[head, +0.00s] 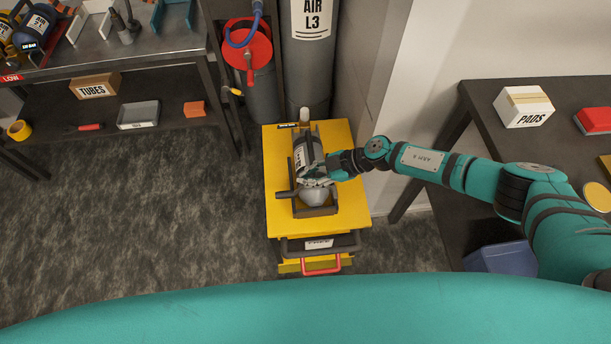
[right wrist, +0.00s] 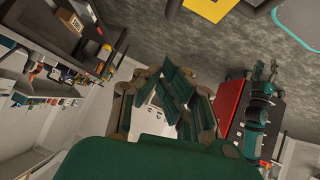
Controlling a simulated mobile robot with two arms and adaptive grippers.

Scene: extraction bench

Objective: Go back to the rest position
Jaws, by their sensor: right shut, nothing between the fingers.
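My right gripper (head: 318,180) is shut and empty, with its arm reaching in from the right over the yellow cart (head: 348,215). In the head view it is over or beside a dark cylinder (head: 308,147) with a pale label, which lies in a dark cradle (head: 318,211) on the cart. Whether the fingers touch the cylinder cannot be told. The right wrist view also shows my right gripper's fingers (right wrist: 172,98) from close by. My left gripper does not show in the head view.
A large grey AIR L3 cylinder (head: 309,70) and a red-topped container (head: 247,45) stand behind the cart. A dark table (head: 470,115) with a PADS box (head: 523,106) is at right. A workbench (head: 130,45) is at left. The carpet (head: 130,220) at left is clear.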

